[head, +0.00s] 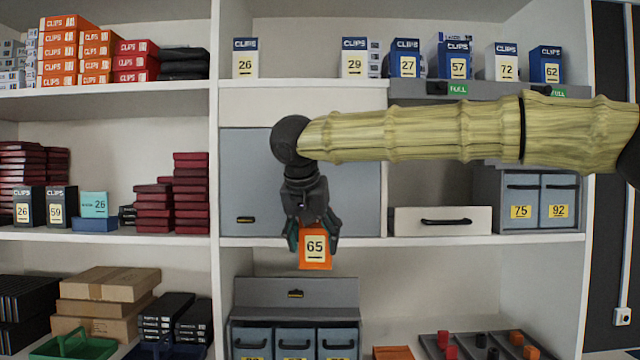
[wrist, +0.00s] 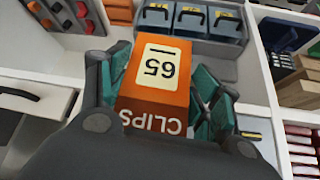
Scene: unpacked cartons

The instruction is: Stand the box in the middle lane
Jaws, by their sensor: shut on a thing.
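An orange box (head: 316,252) with a white label reading 65 hangs in my gripper (head: 314,238), in front of the middle bay. It looks upright in the head view, its upper part hidden between the fingers. In the wrist view the orange box (wrist: 155,85) shows its 65 and CLIPS print upside down, with green finger pads on both sides. Boxes numbered 26 (head: 245,64), 29 (head: 354,64), 27 (head: 405,64), 57 (head: 457,66), 72 (head: 506,67) and 62 (head: 549,70) stand on the top shelf. Which place is the middle lane I cannot tell.
A grey door panel (head: 245,180) is behind my arm. Below stand blue-grey bins (head: 294,340) under a grey ledge (head: 290,292). Green FULL tags (head: 458,90) mark the upper rack's front. A white drawer (head: 441,214) and bins 75 (head: 521,196) and 92 (head: 558,196) stand right.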

